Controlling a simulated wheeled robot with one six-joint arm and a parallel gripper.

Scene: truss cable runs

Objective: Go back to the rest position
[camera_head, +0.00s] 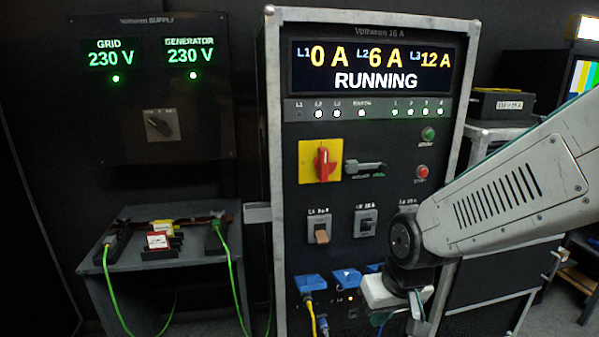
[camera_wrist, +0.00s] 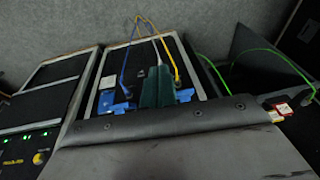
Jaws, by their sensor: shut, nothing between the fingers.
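My gripper (camera_head: 415,306) is low in front of the right part of the black power cabinet (camera_head: 474,95), below my arm's pale forearm. Its fingers are small and partly hidden by my wrist in the head view. In the wrist view, the shut gripper (camera_wrist: 157,75) is a teal-grey shape at the middle, in front of the cabinet's socket area. It holds nothing. Blue sockets (camera_head: 311,284) and (camera_head: 347,278) sit low on the cabinet front, and a yellow cable (camera_head: 312,318) hangs from the left one. Whether my fingers touch anything there cannot be told.
The cabinet's display (camera_head: 375,68) reads RUNNING. A red rotary switch (camera_head: 323,165) and breakers (camera_head: 318,229) protrude from its front. A grey side table (camera_head: 195,262) with green cables (camera_head: 232,275) stands at left. A black cart (camera_head: 490,275) stands at right, behind my arm.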

